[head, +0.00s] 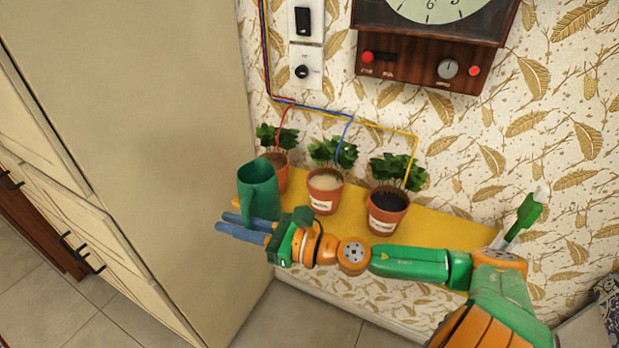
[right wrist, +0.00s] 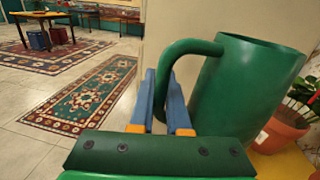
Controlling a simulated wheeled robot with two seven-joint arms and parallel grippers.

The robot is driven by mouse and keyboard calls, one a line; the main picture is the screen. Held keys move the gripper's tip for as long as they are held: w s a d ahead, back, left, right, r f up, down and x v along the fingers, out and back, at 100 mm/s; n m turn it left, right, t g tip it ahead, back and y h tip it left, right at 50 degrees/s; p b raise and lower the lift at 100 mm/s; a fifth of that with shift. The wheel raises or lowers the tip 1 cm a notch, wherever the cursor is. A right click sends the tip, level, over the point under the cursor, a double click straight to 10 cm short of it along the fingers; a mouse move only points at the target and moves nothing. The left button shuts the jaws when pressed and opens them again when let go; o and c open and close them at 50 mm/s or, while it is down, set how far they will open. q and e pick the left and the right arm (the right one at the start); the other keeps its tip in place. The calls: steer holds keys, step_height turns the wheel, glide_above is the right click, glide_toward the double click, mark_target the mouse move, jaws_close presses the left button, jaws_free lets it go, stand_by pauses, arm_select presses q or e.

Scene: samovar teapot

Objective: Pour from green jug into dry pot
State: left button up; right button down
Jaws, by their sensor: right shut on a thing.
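The green jug (head: 258,186) is at the left end of the yellow shelf, looking roughly upright, its open mouth upward. I cannot tell if its base touches the shelf. My right gripper (head: 240,224) is shut on its handle; in the right wrist view the blue fingers (right wrist: 161,82) are either side of the handle (right wrist: 185,50). The middle pot (head: 325,194) has pale, dry-looking soil. The right pot (head: 387,213) has dark soil. The left pot (head: 283,178) is partly hidden behind the jug. The labels are too small to read. My left gripper is out of view.
The yellow shelf (head: 440,222) runs along the wall. Red, blue and yellow wires (head: 345,116) hang down to the plants. A tall pale cabinet (head: 150,120) stands close left of the jug. A wall clock unit (head: 430,60) hangs above. Floor is open in the right wrist view.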

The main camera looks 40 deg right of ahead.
mark_target(266, 166)
steer(key=w+d+f+m+t+h+b, duration=0.2)
steer(key=w+d+f+m+h, duration=0.2)
steer(key=w+f+m+h, duration=0.4)
steer(key=f+m+h, duration=0.1)
steer(key=h, duration=0.4)
steer(key=shift+d+f+h, duration=0.3)
steer(key=shift+d+f, duration=0.05)
steer(key=shift+f, duration=0.05)
steer(key=shift+s+r, duration=0.1)
steer(key=shift+s, duration=0.1)
steer(key=shift+d+r+m+g+y+p, duration=0.25)
steer(key=shift+d+r+m+p, duration=0.75)
steer(key=shift+r+m, duration=0.8)
steer(key=shift+d+r+m+g+y+p, duration=0.3)
steer(key=shift+d+r+m+p, duration=0.4)
steer(key=shift+d+r+m, duration=1.05)
steer(key=shift+d+r+m+g+y+p, duration=0.25)
steer(key=shift+d+r+m+p, duration=0.5)
steer(key=shift+r+m, duration=1.1)
steer(key=shift+r+n, duration=0.3)
steer(key=shift+r, duration=0.4)
steer(key=shift+d+r+m+p, duration=0.3)
steer(key=shift+d+r+m, duration=0.1)
steer(key=shift+r, duration=0.1)
